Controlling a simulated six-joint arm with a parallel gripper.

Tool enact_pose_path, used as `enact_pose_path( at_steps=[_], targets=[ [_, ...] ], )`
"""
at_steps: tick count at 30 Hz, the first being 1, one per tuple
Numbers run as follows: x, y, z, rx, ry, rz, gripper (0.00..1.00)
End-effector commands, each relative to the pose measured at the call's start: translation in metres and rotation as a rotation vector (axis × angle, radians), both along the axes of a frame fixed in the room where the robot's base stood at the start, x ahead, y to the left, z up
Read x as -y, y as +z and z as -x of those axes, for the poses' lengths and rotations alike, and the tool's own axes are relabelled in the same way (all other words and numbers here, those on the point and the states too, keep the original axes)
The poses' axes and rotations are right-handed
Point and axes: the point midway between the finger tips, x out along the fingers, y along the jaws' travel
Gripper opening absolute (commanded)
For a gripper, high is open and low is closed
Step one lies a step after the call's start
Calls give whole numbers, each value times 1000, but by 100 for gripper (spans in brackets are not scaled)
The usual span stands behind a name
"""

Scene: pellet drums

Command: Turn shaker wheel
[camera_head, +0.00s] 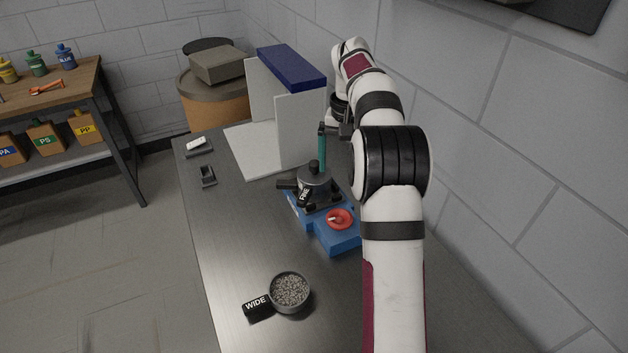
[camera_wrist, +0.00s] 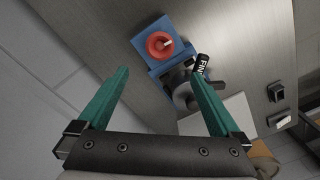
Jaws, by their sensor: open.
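The shaker (camera_head: 331,238) is a blue machine on the metal table. Its red wheel (camera_head: 340,218) sits on top of the near block and also shows in the wrist view (camera_wrist: 159,45), with a small pale knob on it. A dark sieve labelled FINE (camera_head: 314,181) sits on the shaker's far part, its label handle (camera_wrist: 201,66) visible in the wrist view. My gripper (camera_head: 322,146) is above the far end of the shaker, with teal fingers pointing down. In the wrist view my gripper (camera_wrist: 158,88) is open and empty, apart from the wheel.
A sieve labelled WIDE (camera_head: 290,292), full of grey pellets, stands near the table's front. A white panel stand with a blue top (camera_head: 291,68) rises behind the shaker. A wall runs along the right.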

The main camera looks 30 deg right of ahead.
Motion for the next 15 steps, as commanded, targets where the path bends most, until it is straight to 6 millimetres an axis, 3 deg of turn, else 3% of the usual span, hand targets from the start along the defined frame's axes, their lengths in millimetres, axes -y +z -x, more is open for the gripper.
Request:
enact_pose_path(
  at_steps=[5,15],
  targets=[
    [2,-30,0,-3,-1,-1,100],
    [1,-127,0,-2,-1,0,100]
  ],
)
